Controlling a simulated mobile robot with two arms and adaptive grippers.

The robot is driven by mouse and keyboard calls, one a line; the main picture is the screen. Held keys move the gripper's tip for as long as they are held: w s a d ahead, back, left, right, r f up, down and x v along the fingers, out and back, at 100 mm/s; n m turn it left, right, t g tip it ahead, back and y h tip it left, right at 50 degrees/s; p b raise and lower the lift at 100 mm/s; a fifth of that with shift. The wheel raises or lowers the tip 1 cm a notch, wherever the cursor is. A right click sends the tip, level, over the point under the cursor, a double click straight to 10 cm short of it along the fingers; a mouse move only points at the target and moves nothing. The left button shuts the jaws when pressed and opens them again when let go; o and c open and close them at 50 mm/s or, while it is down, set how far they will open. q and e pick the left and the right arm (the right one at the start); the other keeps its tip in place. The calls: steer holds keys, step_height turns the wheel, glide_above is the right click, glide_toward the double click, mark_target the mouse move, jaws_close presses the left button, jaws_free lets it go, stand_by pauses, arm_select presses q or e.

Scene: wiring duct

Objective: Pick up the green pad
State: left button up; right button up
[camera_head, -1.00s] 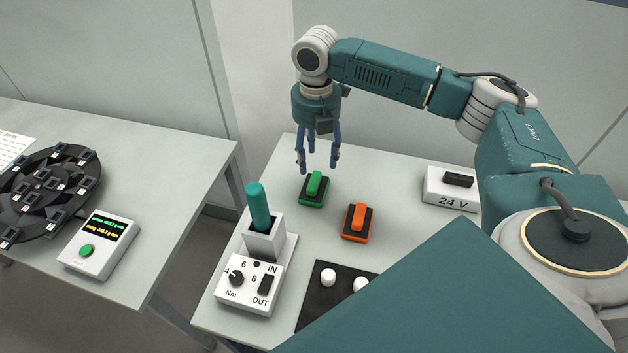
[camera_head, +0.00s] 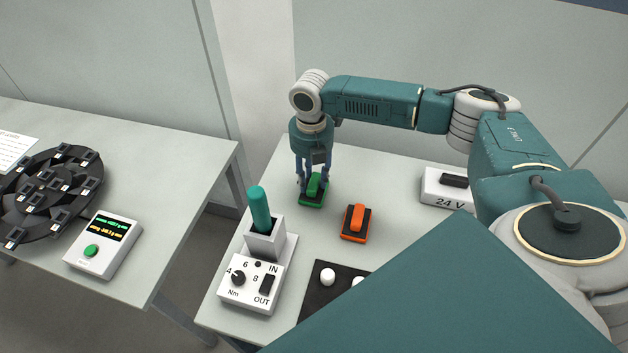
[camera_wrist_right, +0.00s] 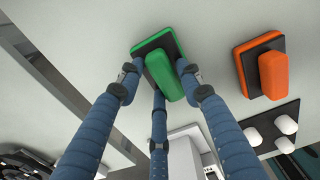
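The green pad (camera_head: 314,188) is a green block handle on a dark plate with a green rim, lying on the right table. It also shows in the right wrist view (camera_wrist_right: 165,78). My right gripper (camera_head: 314,182) points down over it, with its blue fingers low around the green handle. In the right wrist view the fingers (camera_wrist_right: 160,82) are spread, with a gap between the left finger and the handle. Whether any finger touches it I cannot tell. The pad still lies on the table. My left gripper is not in view.
An orange pad (camera_head: 356,222) lies close to the right. A torque box (camera_head: 250,283) with a teal-handled tool (camera_head: 260,208) in its holder stands at the front left. A white 24 V box (camera_head: 447,188) is at the right. The table behind the orange pad is clear.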

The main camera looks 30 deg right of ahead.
mark_target(312, 179)
steer(key=c, duration=0.6)
steer(key=shift+r, duration=0.1)
step_height(312, 179, up, 20)
steer(key=b, duration=0.3)
steer(key=shift+o, duration=1.3)
steer(key=shift+c, duration=0.6)
